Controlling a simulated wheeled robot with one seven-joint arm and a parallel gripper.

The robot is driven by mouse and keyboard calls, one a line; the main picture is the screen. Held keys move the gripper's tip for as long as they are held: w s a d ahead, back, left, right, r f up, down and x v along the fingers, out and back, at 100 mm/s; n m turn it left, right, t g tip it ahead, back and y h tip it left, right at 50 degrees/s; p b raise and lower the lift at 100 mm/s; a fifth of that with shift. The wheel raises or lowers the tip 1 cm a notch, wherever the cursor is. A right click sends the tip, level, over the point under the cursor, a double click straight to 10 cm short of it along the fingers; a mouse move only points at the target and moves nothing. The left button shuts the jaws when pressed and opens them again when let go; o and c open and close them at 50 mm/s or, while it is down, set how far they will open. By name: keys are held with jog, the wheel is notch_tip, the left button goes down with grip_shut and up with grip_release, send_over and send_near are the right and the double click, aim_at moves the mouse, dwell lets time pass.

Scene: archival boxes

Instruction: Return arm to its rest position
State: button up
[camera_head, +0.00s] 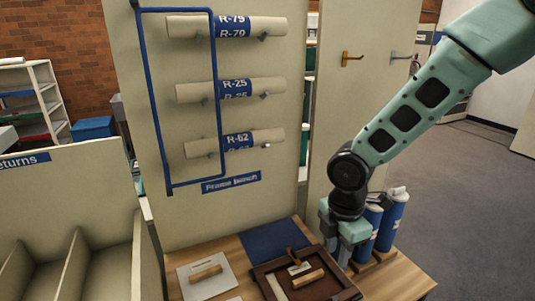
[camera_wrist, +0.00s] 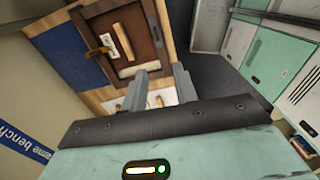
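My gripper (camera_head: 345,258) hangs at the right side of the wooden bench, beside the blue bottles. In the wrist view its two grey fingers (camera_wrist: 159,72) stand apart with nothing held between them. My green arm comes in from the upper right and bends down at a dark joint. A dark wooden frame (camera_head: 258,277) lies on the bench left of the gripper, with a brass-coloured piece, a white tag and a pale wooden bar on it. The frame also shows in the wrist view (camera_wrist: 154,29), beyond the fingers.
Blue bottles (camera_head: 391,222) stand close to the gripper's right. A pale board with a wooden handle (camera_head: 206,273) and a blue mat (camera_head: 273,241) lie on the bench. A panel (camera_head: 232,110) behind holds rolls labelled R-79, R-25 and R-62. Open floor (camera_head: 460,190) lies at right.

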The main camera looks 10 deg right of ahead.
jog(key=s+a+r+m, duration=0.3)
jog(key=s+r+m, duration=0.2)
jog(key=s, duration=0.4)
jog(key=s+a+r+m, duration=0.2)
jog(key=s+r+m, duration=0.2)
jog(key=s+m, duration=0.4)
jog(key=shift+s+a+r+y, duration=0.4)
jog(key=shift+s, duration=0.85)
jog(key=shift+w, duration=0.15)
